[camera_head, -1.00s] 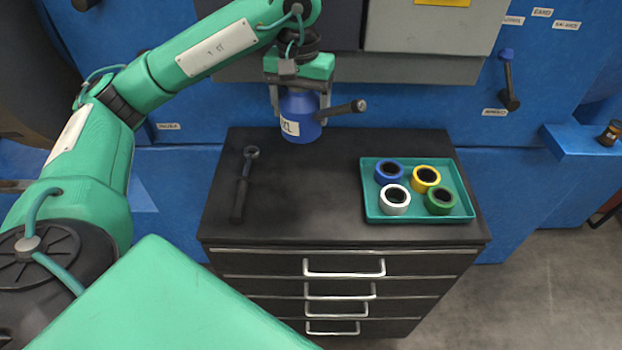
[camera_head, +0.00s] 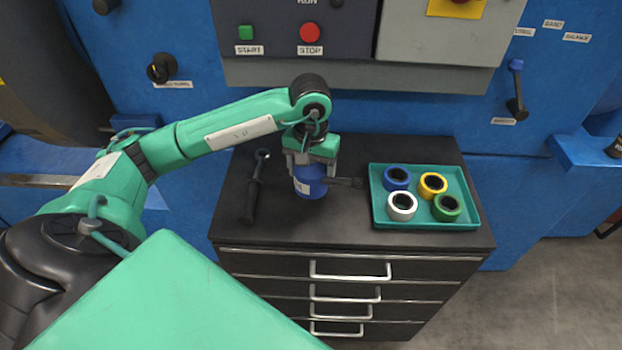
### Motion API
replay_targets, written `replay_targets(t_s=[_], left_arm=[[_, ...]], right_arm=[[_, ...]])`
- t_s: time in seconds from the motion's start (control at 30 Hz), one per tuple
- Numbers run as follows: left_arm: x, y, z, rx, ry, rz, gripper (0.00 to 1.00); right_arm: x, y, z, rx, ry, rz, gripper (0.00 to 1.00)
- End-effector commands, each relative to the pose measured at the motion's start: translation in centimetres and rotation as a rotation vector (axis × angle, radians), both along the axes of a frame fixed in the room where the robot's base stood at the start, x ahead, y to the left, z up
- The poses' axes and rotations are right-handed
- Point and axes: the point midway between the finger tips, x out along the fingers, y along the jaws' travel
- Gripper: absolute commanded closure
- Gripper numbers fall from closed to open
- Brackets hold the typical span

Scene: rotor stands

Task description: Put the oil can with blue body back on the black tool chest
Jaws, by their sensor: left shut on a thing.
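The oil can with blue body (camera_head: 308,188) is at the middle of the black tool chest's top (camera_head: 300,225), upright, with its dark spout pointing right. My left gripper (camera_head: 310,168) is shut on the oil can from above and hides its upper part. The can's base appears at or just above the chest top; I cannot tell whether it touches. My right gripper is not in view.
A dark wrench-like tool (camera_head: 251,195) lies left of the can. A teal tray (camera_head: 400,224) with blue, yellow, white and green rings stands on the right. A blue machine with a control panel (camera_head: 290,75) is behind. The chest's front middle is clear.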

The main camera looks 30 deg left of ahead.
Motion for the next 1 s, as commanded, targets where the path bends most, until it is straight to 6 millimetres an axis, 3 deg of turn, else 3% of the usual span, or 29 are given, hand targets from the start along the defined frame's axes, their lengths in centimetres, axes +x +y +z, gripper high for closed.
replay_targets(t_s=[0.17,0.4,0.8,0.83,0.93,1.0], left_arm=[[0.0,0.0,-0.9,0.001,0.000,-0.001,0.88],[-0.1,0.0,-3.8,0.000,0.002,0.000,0.88],[0.0,0.0,-4.6,0.001,-0.003,-0.001,0.88],[0.0,0.0,-4.5,0.001,-0.002,-0.001,0.25],[0.0,0.0,-4.4,0.001,-0.001,-0.001,0.07],[0.0,0.0,-4.4,0.001,-0.001,-0.001,0.07]], right_arm=[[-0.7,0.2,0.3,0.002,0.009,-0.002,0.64],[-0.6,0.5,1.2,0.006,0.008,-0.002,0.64],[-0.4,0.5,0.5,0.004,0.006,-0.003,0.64],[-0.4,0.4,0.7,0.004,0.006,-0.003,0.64],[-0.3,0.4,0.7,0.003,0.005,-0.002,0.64],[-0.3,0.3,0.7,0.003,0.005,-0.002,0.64]])
